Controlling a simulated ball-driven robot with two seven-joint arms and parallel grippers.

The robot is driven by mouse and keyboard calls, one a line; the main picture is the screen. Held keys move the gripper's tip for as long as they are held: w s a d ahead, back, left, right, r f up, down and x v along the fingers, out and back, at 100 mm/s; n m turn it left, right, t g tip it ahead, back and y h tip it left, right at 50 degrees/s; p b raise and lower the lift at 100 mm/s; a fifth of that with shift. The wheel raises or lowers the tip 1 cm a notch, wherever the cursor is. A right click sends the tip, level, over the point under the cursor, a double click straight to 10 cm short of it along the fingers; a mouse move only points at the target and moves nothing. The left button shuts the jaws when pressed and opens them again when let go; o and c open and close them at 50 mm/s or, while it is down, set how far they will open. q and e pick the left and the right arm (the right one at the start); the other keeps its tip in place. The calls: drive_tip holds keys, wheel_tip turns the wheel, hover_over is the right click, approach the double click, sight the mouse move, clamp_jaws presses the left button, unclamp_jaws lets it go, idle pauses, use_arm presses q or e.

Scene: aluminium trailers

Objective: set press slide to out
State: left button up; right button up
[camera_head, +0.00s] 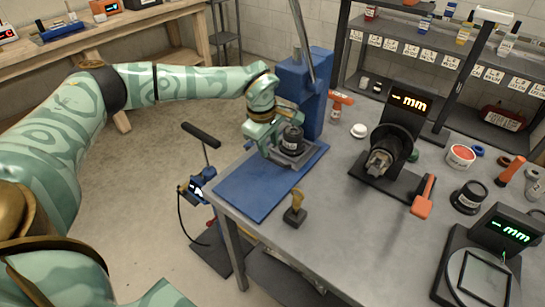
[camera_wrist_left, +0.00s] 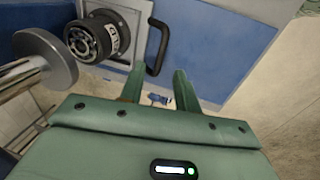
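The blue press (camera_head: 312,100) stands on the bench with a blue base plate (camera_head: 250,190) in front. Its grey slide (camera_head: 298,161) sits on that base near the column and carries a dark cylindrical part (camera_head: 292,138). In the left wrist view the slide (camera_wrist_left: 128,20) has a black bar handle (camera_wrist_left: 163,48) on its edge, and the dark part (camera_wrist_left: 95,38) sits on it.
A grey round ram (camera_wrist_left: 48,58) is close to the gripper's left in the wrist view. A yellow-handled tool (camera_head: 295,207) stands near the bench's front edge. A black gauge (camera_head: 390,150) and orange-handled tool (camera_head: 423,197) are to the right. The front of the base plate is clear.

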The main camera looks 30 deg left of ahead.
sight(272, 159)
use_arm(q)
drive_tip(key=f, duration=0.2)
drive_tip(key=w+f+b, duration=0.1)
drive_tip(key=f, duration=0.1)
drive_tip(key=shift+f, duration=0.35)
drive_tip(key=shift+s, duration=0.1)
clamp_jaws()
